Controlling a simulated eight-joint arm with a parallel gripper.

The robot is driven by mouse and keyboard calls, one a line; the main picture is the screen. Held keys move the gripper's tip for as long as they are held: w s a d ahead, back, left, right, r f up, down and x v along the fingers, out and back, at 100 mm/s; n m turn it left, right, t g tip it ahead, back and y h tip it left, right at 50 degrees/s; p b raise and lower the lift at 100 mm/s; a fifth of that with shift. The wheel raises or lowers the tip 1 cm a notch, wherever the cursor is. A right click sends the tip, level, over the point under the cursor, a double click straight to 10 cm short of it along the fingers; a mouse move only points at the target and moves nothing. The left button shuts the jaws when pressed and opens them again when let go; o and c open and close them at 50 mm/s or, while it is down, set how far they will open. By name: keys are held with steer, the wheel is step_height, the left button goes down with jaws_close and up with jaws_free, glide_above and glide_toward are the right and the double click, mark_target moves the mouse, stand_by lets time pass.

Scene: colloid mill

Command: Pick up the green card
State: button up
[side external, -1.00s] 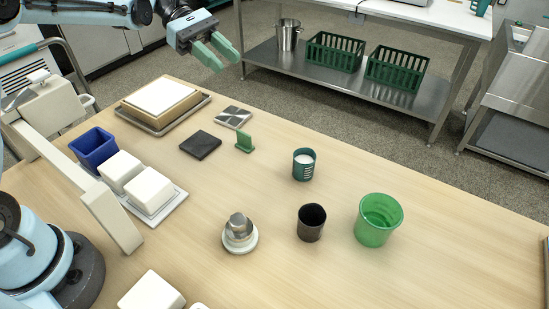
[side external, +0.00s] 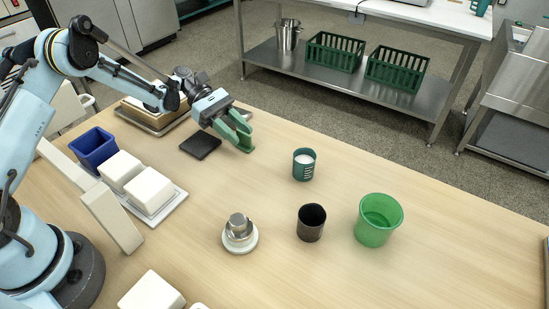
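The green card (side external: 245,143) stands upright on the wooden table near its far edge, in the side external view. My gripper (side external: 243,141) has pale green fingers pointing down at the card, one on each side of it. The fingers look apart, and their tips are close to the tabletop. They hide most of the card, and I cannot tell whether either finger touches it.
A dark flat pad (side external: 201,146) lies just left of the card. A dark green cup (side external: 304,164), a black cup (side external: 311,223) and a green bucket (side external: 379,219) stand to the right. A metal weight (side external: 239,233) sits in front. The table between them is clear.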

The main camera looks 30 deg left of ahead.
mark_target(251, 144)
steer(key=shift+x, duration=2.3)
jaws_close()
